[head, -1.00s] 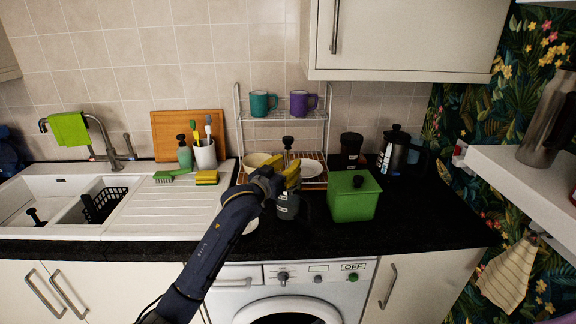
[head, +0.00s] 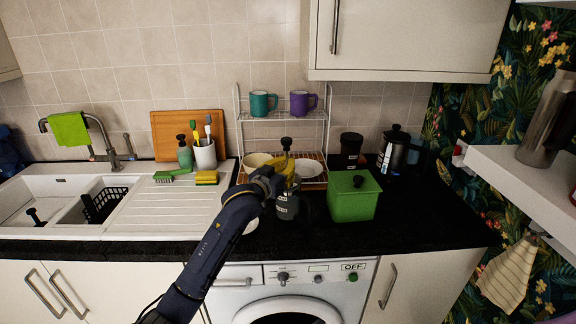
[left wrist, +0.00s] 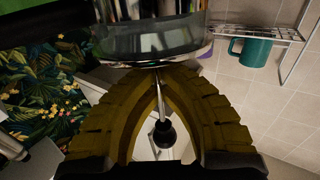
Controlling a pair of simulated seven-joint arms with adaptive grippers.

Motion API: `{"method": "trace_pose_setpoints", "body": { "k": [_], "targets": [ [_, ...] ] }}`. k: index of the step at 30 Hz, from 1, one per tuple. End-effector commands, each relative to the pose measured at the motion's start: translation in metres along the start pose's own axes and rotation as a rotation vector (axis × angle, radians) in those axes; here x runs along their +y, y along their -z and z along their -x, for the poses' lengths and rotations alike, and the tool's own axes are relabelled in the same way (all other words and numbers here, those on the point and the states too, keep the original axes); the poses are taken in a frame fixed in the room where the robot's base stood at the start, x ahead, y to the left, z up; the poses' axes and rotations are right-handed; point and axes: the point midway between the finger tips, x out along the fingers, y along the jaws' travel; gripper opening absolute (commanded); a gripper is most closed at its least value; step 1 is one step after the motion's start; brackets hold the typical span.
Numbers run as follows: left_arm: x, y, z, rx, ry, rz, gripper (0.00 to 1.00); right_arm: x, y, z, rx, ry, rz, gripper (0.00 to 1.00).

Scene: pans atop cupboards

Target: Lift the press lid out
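The coffee press (head: 289,207) is a dark glass jug with a pale label, on the black worktop left of the green box. Its lid's plunger rod rises to a black knob (head: 286,142). My left gripper (head: 288,170) has its yellow fingers around the rod, below the knob. In the left wrist view the fingertips (left wrist: 158,72) meet on the thin rod near the lid. The knob (left wrist: 163,134) lies between the fingers, and the glass body (left wrist: 150,38) is beyond the tips. The lid appears seated on the jug. My right gripper is not in view.
A green box (head: 352,202) stands close right of the press. A wire rack (head: 283,119) with mugs and bowls is behind it. A second dark press (head: 395,155) stands at the back right. A wall cupboard (head: 405,40) hangs above right.

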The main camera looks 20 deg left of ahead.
Motion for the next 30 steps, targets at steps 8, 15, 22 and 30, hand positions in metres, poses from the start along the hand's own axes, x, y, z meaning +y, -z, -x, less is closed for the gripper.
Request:
{"method": "trace_pose_setpoints", "body": {
  "k": [8,15,22,30],
  "targets": [
    [0.0,0.0,0.0,0.0,0.0,0.0,0.28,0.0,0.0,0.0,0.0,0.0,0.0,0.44],
    [0.0,0.0,0.0,0.0,0.0,0.0,0.33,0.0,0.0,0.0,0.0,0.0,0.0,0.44],
    [0.0,-0.001,0.009,0.0,0.0,-0.001,0.33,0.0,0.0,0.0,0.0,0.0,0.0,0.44],
    [0.0,-0.001,0.049,0.0,0.0,-0.002,0.33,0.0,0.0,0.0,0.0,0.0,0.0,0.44]
  ]
}}
